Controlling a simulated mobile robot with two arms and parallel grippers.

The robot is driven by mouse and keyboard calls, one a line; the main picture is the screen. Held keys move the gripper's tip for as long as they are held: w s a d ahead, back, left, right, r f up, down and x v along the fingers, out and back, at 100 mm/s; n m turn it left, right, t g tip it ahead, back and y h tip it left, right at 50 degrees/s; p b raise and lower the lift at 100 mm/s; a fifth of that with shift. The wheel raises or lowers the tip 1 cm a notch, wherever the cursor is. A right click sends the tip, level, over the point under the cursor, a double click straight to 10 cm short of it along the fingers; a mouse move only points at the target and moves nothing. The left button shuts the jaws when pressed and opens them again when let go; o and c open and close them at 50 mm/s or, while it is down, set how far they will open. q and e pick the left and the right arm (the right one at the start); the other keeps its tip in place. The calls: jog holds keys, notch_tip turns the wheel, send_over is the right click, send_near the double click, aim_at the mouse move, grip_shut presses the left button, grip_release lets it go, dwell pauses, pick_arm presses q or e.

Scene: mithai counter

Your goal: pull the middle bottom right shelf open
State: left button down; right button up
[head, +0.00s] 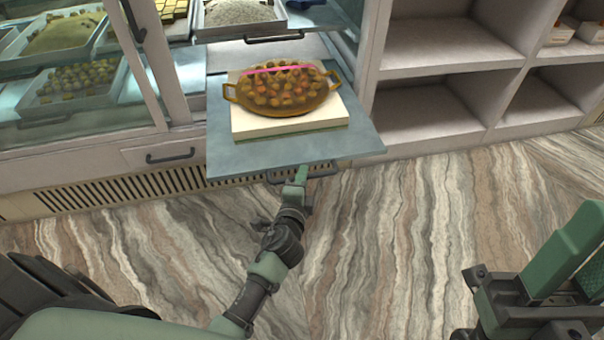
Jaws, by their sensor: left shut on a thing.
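The pulled-out shelf (222,148) is a flat grey-blue board. It sticks out of the counter's lower front, at the upper middle of the head view. It bears a cream block (290,124) with a two-handled brass pan (268,108) of round brown sweets on it. A dark bar handle (325,172) sits under the shelf's front edge. My left gripper (302,173) is shut on this handle, and its fingertips are partly hidden by the shelf edge. My right arm shows at the lower right, but its gripper's state is unclear.
Glass-fronted cases with sweet trays (72,90) stand at the left. A closed drawer with a dark handle (170,155) is left of the shelf. Another tray (238,14) sits above and behind the pan. Open cubbies (440,105) fill the right. The marbled floor (400,250) is clear.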

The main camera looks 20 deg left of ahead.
pick_arm(q)
jog(key=shift+s+d, duration=0.15)
jog(key=shift+s, duration=0.1)
jog(key=c, duration=1.4)
grip_release()
jog(key=v, duration=0.7)
jog(key=shift+s+p, duration=0.35)
jog(key=shift+p, duration=0.1)
jog(key=shift+d, duration=0.1)
